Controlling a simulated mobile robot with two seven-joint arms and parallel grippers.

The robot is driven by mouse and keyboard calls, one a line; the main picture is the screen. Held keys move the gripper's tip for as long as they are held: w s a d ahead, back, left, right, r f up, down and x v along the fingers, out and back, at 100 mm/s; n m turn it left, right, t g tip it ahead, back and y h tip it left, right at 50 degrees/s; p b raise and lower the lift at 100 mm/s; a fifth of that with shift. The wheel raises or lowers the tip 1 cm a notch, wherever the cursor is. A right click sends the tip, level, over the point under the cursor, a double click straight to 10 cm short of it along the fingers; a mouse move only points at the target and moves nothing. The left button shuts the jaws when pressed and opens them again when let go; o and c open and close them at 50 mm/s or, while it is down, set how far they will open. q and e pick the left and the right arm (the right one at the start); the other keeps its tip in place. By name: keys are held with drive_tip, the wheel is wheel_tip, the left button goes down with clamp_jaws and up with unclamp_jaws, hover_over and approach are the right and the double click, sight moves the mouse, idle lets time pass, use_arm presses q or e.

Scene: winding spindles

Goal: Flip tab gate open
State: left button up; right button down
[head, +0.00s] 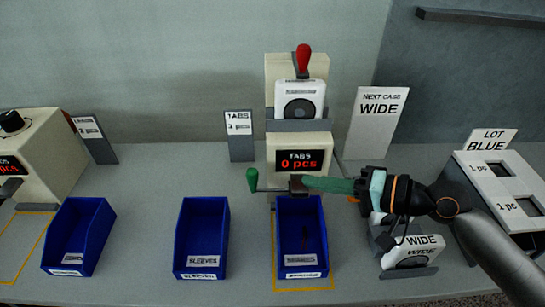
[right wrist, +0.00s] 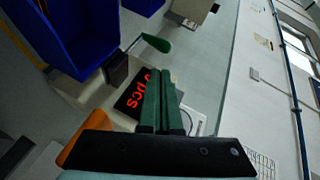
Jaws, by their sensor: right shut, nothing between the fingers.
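The tab dispenser (head: 297,82) stands at the centre back, with a red-topped lever (head: 303,58) and a display reading "TABS 0 pcs" (head: 299,160). Below the display is a dark gate block (head: 297,190) with a rod ending in a green handle (head: 252,180) pointing left. The green handle (right wrist: 156,42) and dark block (right wrist: 117,68) also show in the right wrist view. My right gripper (head: 308,184) is shut and empty, its green fingertips (right wrist: 160,76) at the block's right side; I cannot tell if they touch. My left gripper is not in view.
A blue bin (head: 318,235) stands under the dispenser. More blue bins, one labelled SLEEVES (head: 202,235) and one farther left (head: 78,235), stand on the table. A WIDE case holder (head: 410,255) and LOT BLUE stand (head: 490,165) are right, near my arm.

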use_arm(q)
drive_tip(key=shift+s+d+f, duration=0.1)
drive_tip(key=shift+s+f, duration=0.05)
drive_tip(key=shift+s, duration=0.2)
use_arm(e)
drive_tip(key=shift+w+r, duration=0.25)
drive_tip(key=shift+r, duration=0.1)
drive_tip(key=x, duration=0.8)
drive_tip(key=shift+w+a+p, duration=0.2)
drive_tip(key=shift+p, duration=0.2)
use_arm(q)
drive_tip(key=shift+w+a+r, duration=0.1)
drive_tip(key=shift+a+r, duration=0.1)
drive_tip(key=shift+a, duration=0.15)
use_arm(e)
drive_tip(key=shift+w+a+f, duration=0.2)
drive_tip(key=shift+w+a, duration=0.1)
drive_tip(key=shift+a, duration=0.25)
